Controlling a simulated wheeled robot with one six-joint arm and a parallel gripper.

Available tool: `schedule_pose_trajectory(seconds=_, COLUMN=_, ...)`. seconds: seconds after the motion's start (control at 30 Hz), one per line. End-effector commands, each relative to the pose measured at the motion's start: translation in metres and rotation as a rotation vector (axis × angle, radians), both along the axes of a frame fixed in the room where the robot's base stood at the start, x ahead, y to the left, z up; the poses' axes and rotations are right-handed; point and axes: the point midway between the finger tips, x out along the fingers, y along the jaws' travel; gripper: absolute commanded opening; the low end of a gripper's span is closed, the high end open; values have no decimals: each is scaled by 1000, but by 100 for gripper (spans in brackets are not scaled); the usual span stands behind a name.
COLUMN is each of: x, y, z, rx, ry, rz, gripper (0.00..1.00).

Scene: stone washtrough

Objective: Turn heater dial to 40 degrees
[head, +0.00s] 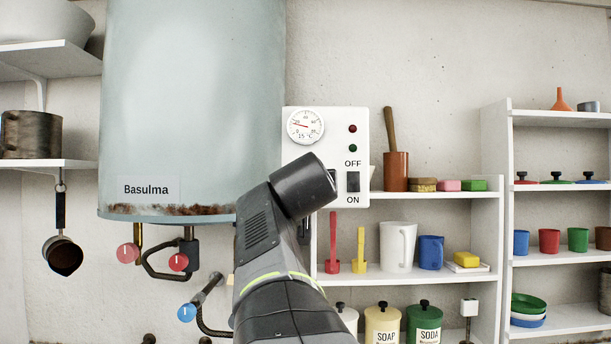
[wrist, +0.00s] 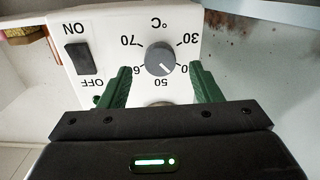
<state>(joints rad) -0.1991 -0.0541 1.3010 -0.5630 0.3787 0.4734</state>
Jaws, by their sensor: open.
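The heater dial (wrist: 160,58) is a grey knob on the white control box (wrist: 110,25), seen upside down in the wrist view. Its white mark points down toward the 50. The 40 and 60 are partly covered by my fingers. My gripper (wrist: 160,72) is open, its green fingers on either side of the knob with gaps to it. In the head view the control box (head: 340,120) hangs beside the boiler (head: 190,90); my arm hides the dial and my fingers there.
A black rocker switch (head: 353,181) marked OFF and ON sits on the box near my wrist. A round thermometer (head: 306,126) and two small lamps are above. Shelves (head: 430,195) with cups stand to the right. Red-handled taps (head: 128,253) are below the boiler.

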Motion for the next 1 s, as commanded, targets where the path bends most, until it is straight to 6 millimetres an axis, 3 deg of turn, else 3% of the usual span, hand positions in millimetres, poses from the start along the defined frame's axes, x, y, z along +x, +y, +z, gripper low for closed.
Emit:
schedule_pose_trajectory(seconds=0.23, x=31, y=0, z=1, rx=0, ry=1, rz=-1, gripper=58)
schedule_pose_trajectory(seconds=0.63, x=38, y=0, z=0, rx=0, ry=-1, rz=0, gripper=58)
schedule_pose_trajectory(seconds=0.87, x=38, y=0, z=0, rx=0, ry=-1, rz=0, gripper=15)
schedule_pose_trajectory(seconds=1.0, x=37, y=0, z=0, rx=-8, ry=-1, rz=0, gripper=13)
